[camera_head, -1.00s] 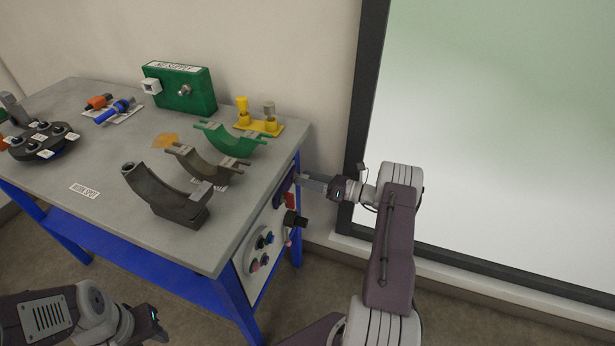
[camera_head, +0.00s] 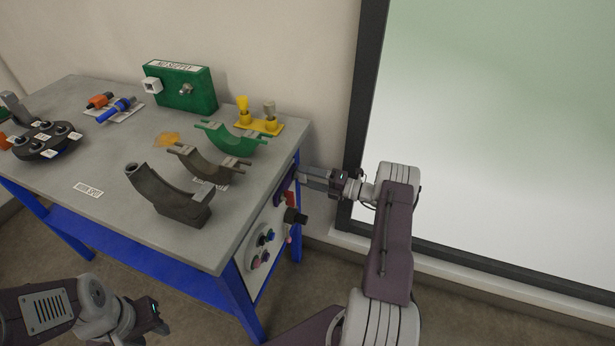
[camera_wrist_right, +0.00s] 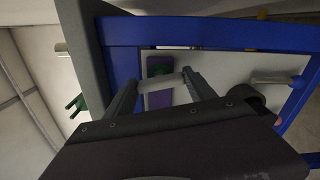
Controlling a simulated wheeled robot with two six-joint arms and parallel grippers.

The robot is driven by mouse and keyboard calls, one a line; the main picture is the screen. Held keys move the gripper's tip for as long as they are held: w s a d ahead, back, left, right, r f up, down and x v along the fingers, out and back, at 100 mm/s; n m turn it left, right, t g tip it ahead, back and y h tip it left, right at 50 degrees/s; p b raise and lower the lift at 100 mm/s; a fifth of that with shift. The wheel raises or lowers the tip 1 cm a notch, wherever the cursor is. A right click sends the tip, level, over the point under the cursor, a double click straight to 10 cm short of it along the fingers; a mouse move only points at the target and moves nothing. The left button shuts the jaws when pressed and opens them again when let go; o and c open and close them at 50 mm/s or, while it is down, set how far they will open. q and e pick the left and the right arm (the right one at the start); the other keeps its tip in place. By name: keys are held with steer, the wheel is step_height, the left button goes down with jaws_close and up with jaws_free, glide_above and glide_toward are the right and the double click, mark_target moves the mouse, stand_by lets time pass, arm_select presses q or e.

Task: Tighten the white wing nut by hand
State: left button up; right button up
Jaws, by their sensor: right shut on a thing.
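My right gripper (camera_head: 301,178) is at the right side panel of the cart, near its far end. In the right wrist view its two fingers (camera_wrist_right: 160,84) are shut on a pale, whitish bar, which I take as the white wing nut (camera_wrist_right: 158,84). The bar lies across the gap between the fingertips, in front of a purple plate (camera_wrist_right: 159,98) on the panel. In the head view the nut is hidden by the gripper and the cart's edge. My left gripper (camera_head: 160,320) is low at the front left, away from the cart top; its fingertips are too small to judge.
The panel also carries a black knob (camera_head: 295,217), a red part (camera_head: 291,199) and a round white disc with coloured knobs (camera_head: 262,247). Clamp shells, including a green one (camera_head: 232,139), stand on the grey top.

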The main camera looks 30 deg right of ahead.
steer(key=shift+m, duration=0.9)
steer(key=o, duration=1.4)
steer(key=v, duration=0.9)
steer(key=shift+d+f+p, duration=0.1)
steer(key=shift+p, duration=0.2)
